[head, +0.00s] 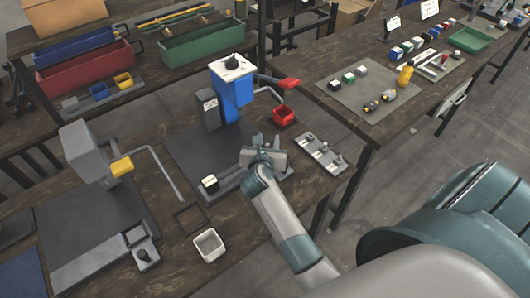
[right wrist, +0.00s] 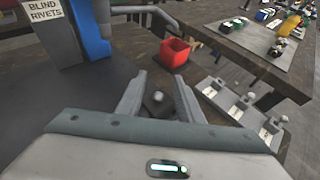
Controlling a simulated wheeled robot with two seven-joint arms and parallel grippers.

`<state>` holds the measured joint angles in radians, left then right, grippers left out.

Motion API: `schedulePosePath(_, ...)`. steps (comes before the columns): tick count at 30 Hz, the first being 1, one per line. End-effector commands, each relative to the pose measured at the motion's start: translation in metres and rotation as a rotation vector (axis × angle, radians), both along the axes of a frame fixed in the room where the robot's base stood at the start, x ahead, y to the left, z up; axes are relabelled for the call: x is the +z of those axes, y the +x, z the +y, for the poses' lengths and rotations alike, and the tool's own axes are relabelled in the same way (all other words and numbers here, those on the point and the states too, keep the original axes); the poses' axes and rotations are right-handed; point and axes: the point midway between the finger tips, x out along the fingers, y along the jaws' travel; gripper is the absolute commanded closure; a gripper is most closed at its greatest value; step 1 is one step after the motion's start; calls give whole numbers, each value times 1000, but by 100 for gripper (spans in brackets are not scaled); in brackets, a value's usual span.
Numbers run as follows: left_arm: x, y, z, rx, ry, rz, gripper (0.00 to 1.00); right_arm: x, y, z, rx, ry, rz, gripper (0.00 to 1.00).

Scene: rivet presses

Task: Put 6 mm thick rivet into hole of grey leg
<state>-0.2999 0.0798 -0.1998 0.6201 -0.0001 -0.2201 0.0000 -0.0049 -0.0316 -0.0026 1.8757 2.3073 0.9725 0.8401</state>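My right gripper (head: 262,152) is over the right-hand part of the blue press's dark base plate (head: 190,150). In the right wrist view its two fingers (right wrist: 158,100) stand apart, with a small grey round-topped piece (right wrist: 157,97) between them; I see gaps on both sides. I cannot tell whether this piece is a rivet or a fixture knob. A pale grey strip (head: 320,153) with several small grey upright pieces lies to the right; it also shows in the right wrist view (right wrist: 230,103). A grey bar (head: 105,265) with a dark knob lies by the grey press. I cannot make out a leg's hole. My left gripper is out of view.
The blue press (head: 233,88) labelled blind rivets stands behind my gripper, with a red bin (head: 283,115) beside it. A grey press (head: 90,152) with a yellow part stands left. A white bin (head: 209,245) is near the front edge. A second table (head: 405,122) is at right.

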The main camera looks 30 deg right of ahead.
Motion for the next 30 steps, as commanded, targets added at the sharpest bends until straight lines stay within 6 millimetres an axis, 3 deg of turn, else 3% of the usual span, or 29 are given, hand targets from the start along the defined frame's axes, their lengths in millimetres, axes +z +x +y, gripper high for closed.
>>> schedulePosePath(15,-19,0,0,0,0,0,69,29,-59,51,1,3,1,66)
schedulePosePath(30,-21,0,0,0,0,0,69,35,-67,57,-1,1,2,66)
